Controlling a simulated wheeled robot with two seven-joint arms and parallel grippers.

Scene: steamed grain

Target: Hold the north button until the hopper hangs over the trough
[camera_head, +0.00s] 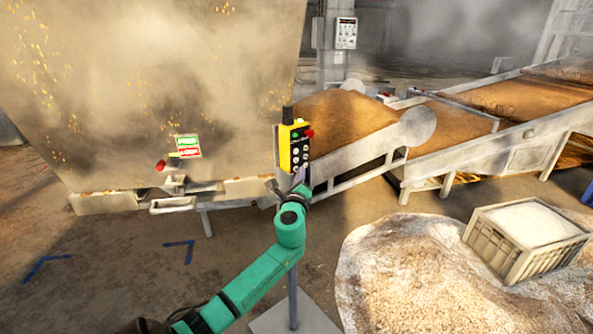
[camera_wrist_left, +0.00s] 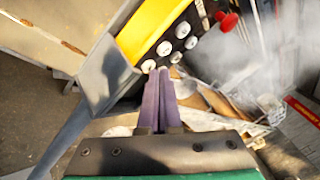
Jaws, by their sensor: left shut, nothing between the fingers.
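A yellow control box (camera_head: 287,148) with a black face, several white round buttons, a green button and a red knob stands on a post. My left gripper (camera_head: 302,178) is shut and empty, just below the box's lower buttons. In the left wrist view the shut fingertips (camera_wrist_left: 161,72) reach the lowest white buttons (camera_wrist_left: 148,66); I cannot tell whether they touch one. Which button is north is unreadable. A large tan bin (camera_head: 130,90), possibly the hopper, fills the upper left. I cannot identify the trough for sure. My right gripper is out of view.
Conveyors with brown grain (camera_head: 350,125) run behind the box to the right. A grey crate of white material (camera_head: 530,222) stands on a pale grain heap (camera_head: 400,280). A red knob (camera_head: 160,165) and sign are on the bin. The left floor with blue marks is clear.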

